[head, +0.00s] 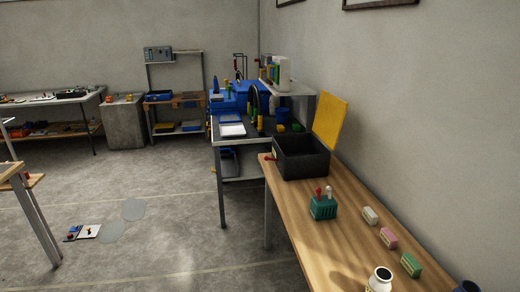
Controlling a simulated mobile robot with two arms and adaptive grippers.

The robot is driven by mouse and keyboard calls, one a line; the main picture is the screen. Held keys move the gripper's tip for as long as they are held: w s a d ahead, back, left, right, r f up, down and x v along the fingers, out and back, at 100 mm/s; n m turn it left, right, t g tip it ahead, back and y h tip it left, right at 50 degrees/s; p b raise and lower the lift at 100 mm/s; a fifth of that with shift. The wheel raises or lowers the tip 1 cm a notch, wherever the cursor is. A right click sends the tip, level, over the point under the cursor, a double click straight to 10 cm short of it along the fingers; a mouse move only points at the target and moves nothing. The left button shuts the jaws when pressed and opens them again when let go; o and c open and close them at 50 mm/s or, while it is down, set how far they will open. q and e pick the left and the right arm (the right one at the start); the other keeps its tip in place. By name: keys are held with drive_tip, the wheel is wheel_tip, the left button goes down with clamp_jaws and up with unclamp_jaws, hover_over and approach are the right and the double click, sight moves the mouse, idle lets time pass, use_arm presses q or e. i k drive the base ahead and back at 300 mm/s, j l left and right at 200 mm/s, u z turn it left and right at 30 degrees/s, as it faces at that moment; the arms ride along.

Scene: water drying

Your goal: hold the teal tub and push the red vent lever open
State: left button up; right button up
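The teal tub (323,207) stands upright on the wooden table (350,234) at the right. It has ribbed sides. A red lever (318,192) sticks up from its top, and a pale-tipped lever (328,191) stands beside it. The exact angle of the red lever is too small to tell. Nothing touches the tub. Neither of my grippers shows in the head view.
A white jar (379,280) stands in front. Open floor (170,225) lies left of the table.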

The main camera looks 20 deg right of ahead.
sight(318, 191)
drive_tip(key=i+j+z, duration=0.15)
drive_tip(key=i, duration=0.35)
drive_tip(key=i+j+z, duration=0.2)
drive_tip(key=i, duration=0.25)
drive_tip(key=i+j+z, duration=0.15)
drive_tip(key=i, duration=0.3)
